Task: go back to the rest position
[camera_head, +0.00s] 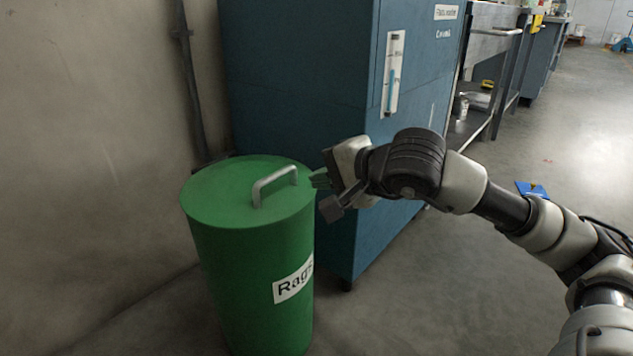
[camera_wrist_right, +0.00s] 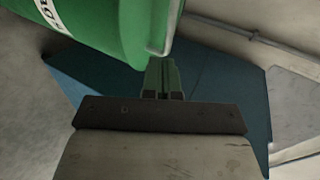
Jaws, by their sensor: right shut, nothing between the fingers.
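My right gripper (camera_head: 322,181) is at the right side of the green rag bin, close to the lid's edge, with its arm reaching in from the right. In the right wrist view its green-tipped fingers (camera_wrist_right: 163,76) are together with nothing between them. I cannot tell whether the fingertips touch the bin. My left gripper is not in view.
The green bin (camera_head: 250,255) has a closed lid with a grey handle (camera_head: 274,183) and a "Rags" label. A blue cabinet (camera_head: 300,80) stands behind it. A metal shelf bench (camera_head: 485,45) stands farther back. Open floor (camera_head: 450,280) lies right of the bin. A blue object (camera_head: 532,189) lies there.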

